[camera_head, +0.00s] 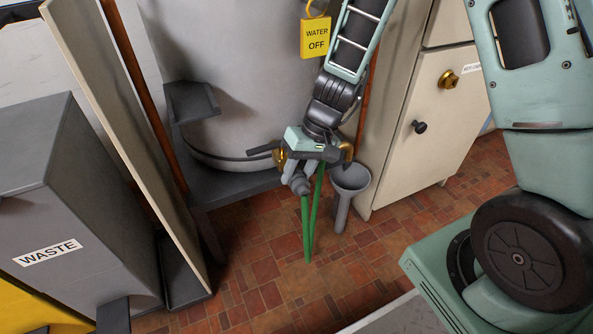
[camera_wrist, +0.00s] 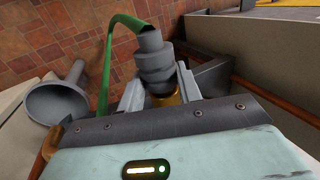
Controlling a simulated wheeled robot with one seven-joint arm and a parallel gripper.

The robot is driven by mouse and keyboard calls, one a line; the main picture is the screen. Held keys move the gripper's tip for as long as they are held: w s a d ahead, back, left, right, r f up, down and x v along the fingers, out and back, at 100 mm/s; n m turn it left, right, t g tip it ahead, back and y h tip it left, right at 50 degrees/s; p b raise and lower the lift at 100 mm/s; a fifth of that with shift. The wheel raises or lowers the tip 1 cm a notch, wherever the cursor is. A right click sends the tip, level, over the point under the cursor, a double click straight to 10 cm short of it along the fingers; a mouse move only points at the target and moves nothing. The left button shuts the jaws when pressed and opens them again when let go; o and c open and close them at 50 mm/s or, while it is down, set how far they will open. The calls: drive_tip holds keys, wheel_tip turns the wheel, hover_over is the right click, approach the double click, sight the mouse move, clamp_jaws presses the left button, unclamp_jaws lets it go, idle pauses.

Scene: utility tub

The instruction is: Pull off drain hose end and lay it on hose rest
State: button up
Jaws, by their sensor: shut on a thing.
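The drain hose end is a grey stepped cuff (camera_head: 300,187) on a green hose (camera_head: 306,225). My gripper (camera_head: 296,174) is shut on the cuff, low in front of the tub (camera_head: 230,95). In the wrist view the cuff (camera_wrist: 153,55) sits between my fingers, with a brass fitting (camera_wrist: 167,99) right behind it. I cannot tell whether cuff and fitting touch. The green hose (camera_wrist: 107,65) hangs in a narrow loop toward the floor and rises again behind my gripper. A dark angled bracket (camera_head: 192,102) is on the tub's left; I cannot tell whether it is the hose rest.
A grey funnel on a pipe (camera_head: 350,180) stands close to the right of my gripper. A cream cabinet (camera_head: 425,125) is farther right. A grey waste bin (camera_head: 75,190) is at left. The tiled floor (camera_head: 265,270) in front is open.

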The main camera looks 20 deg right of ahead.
sight(307, 186)
drive_tip(key=shift+s+b, duration=0.4)
drive_tip(key=shift+s, duration=0.2)
drive_tip(key=shift+s, duration=0.1)
drive_tip(key=shift+s+b, duration=0.3)
drive_tip(key=shift+s, duration=0.05)
drive_tip(key=shift+s, duration=0.25)
drive_tip(key=shift+s+b, duration=0.6)
drive_tip(key=shift+s, duration=0.1)
drive_tip(key=shift+s, duration=0.15)
